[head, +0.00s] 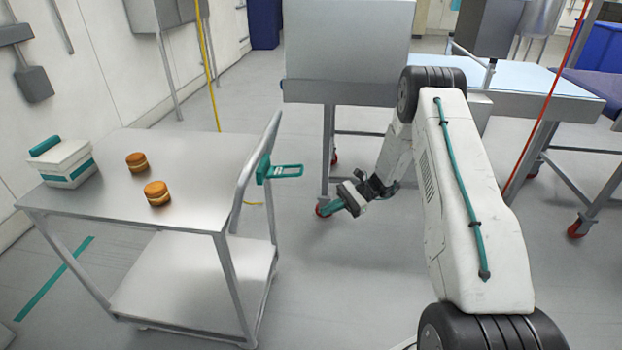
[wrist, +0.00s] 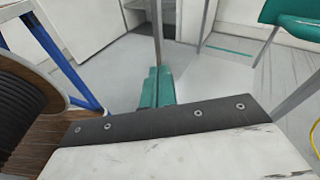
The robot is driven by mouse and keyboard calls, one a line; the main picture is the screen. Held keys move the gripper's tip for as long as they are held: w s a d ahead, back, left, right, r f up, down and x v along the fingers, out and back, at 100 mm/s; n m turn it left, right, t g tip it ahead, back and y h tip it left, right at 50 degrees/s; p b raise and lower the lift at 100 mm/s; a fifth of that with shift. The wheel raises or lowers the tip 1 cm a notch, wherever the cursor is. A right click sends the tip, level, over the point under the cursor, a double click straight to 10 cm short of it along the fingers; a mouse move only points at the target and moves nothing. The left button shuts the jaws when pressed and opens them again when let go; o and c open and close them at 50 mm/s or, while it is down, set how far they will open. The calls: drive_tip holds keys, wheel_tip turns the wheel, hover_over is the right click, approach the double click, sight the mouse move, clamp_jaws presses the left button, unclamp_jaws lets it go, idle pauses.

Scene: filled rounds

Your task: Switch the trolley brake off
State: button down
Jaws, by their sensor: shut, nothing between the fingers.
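The steel trolley (head: 120,190) stands at the left in the head view. A teal brake lever (head: 285,171) sticks out to the right from beside its push handle (head: 257,160), roughly level. My gripper (head: 328,209) is to the right of the lever and lower in the picture, apart from it. Its teal fingers point down and left. They are together and empty in the wrist view (wrist: 157,88). A teal piece (wrist: 298,22) at the top right of the wrist view looks like the lever, cut off by the edge.
Two filled rounds (head: 157,193) and a white and teal box (head: 63,162) are on the trolley top. A steel cabinet on legs (head: 345,55) stands behind my gripper. A pale blue topped table (head: 540,88) is at the right. Bare floor lies between trolley and cabinet.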

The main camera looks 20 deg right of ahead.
drive_tip(key=w+d+f+m+t+y, duration=0.1)
drive_tip(key=w+d+f+m+t, duration=0.2)
drive_tip(key=f+t, duration=0.15)
drive_tip(key=w+d+f+m+t+y, duration=0.2)
drive_tip(key=w+f+m+t, duration=0.1)
drive_tip(key=f, duration=0.3)
drive_tip(key=w+d+r+m+t, duration=0.2)
drive_tip(key=w+d+r+t, duration=0.1)
drive_tip(key=w+d+t, duration=0.1)
drive_tip(key=shift+w+d+r+y, duration=0.25)
drive_tip(key=shift+d+r+y, duration=0.1)
drive_tip(key=shift+d, duration=0.15)
drive_tip(key=shift+a+t, duration=0.1)
drive_tip(key=shift+t, duration=0.15)
drive_tip(key=d+r+x, duration=0.1)
drive_tip(key=r+x, duration=0.1)
drive_tip(key=x, duration=1)
drive_tip(key=shift+a+r, duration=0.35)
drive_tip(key=shift+r, duration=0.05)
drive_tip(key=shift+r, duration=0.1)
